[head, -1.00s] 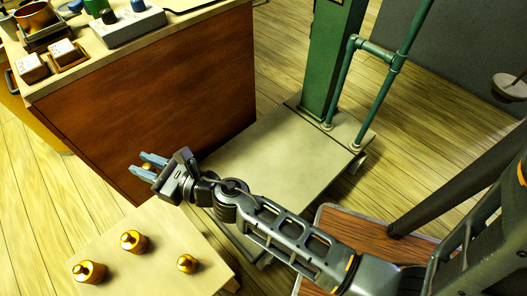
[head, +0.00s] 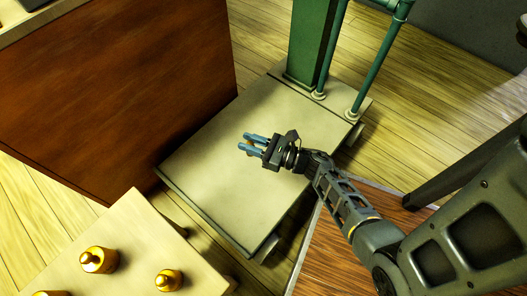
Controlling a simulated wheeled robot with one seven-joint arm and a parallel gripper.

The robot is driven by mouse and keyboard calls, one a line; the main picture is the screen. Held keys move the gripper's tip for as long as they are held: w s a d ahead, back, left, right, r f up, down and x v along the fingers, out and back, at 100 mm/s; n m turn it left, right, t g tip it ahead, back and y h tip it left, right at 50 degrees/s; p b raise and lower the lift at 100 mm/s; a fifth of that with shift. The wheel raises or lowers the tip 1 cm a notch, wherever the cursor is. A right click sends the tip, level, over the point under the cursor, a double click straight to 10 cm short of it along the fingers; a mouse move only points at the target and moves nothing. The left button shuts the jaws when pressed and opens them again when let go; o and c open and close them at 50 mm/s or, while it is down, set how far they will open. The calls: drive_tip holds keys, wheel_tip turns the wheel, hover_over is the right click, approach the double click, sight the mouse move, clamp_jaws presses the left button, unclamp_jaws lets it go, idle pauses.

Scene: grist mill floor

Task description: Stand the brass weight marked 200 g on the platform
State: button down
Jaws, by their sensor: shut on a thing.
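The platform (head: 215,185) is a pale, flat plate low above the floor, at the foot of a green column. My gripper (head: 246,144) is over the platform's middle, its blue fingers pointing left. No marks are readable.
The green column (head: 312,45) and a green pipe (head: 378,60) rise at the platform's far end. A brown cabinet (head: 120,90) stands close on the left. A wooden board (head: 330,250) lies at the right, under my arm. The platform's surface around my gripper looks bare.

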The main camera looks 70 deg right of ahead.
drive_tip(key=shift+s+d+f+b, duration=0.2)
drive_tip(key=shift+s+f+b, duration=0.55)
drive_tip(key=shift+f, duration=0.8)
drive_tip(key=shift+s+d+f+b, duration=0.25)
drive_tip(key=shift+s+f+b, duration=0.2)
drive_tip(key=shift+f+b, duration=0.8)
drive_tip(key=shift+s+d+f+b, duration=0.2)
drive_tip(key=shift+s+f+b, duration=0.45)
drive_tip(key=shift+f, duration=1.15)
drive_tip(key=shift+f, duration=0.5)
